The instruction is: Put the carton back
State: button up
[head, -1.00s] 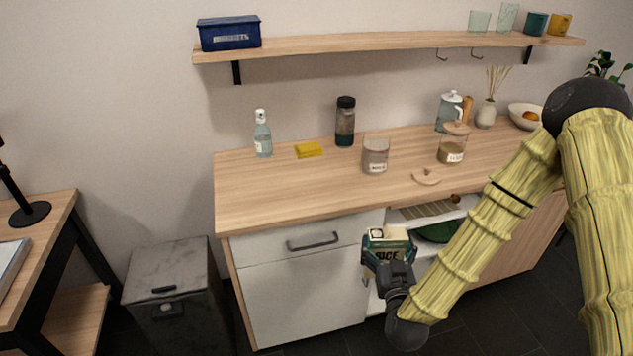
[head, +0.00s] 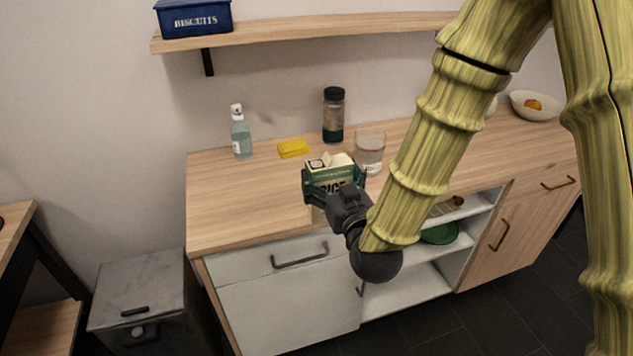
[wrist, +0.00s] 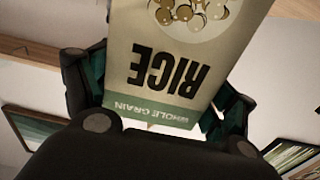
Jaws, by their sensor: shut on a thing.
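The carton (head: 331,172) is a cream and green rice box. My gripper (head: 334,186) is shut on it, with a finger on each side. In the head view the carton is roughly upright in front of the counter (head: 240,204), near its front edge. I cannot tell whether it touches the counter. My gripper and wrist hide its lower part. In the wrist view the carton (wrist: 180,65) fills the middle, its RICE label upside down, between the dark fingers (wrist: 160,105).
The open cabinet (head: 410,280) below holds a green dish (head: 440,234). The counter's left part is clear. A wall shelf (head: 300,32) carries a biscuit tin (head: 194,18).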

jog(key=shift+w+a+r, duration=0.1)
jog(key=shift+w+r, duration=0.05)
jog(key=shift+w, duration=0.25)
jog(key=w+a+f+p, duration=0.1)
jog(key=w+f+p, duration=0.1)
jog(key=w, duration=0.5)
jog(key=w+a+f+p, duration=0.1)
jog(key=w+f+p, duration=0.1)
jog(key=w, duration=0.6)
jog(key=shift+a+f, duration=0.25)
jog(key=shift+f, duration=0.3)
jog(key=shift+f, duration=0.1)
jog(key=o, duration=1.1)
jog(key=shift+s, duration=0.1)
jog(key=b+v, duration=0.2)
jog(key=v, duration=1)
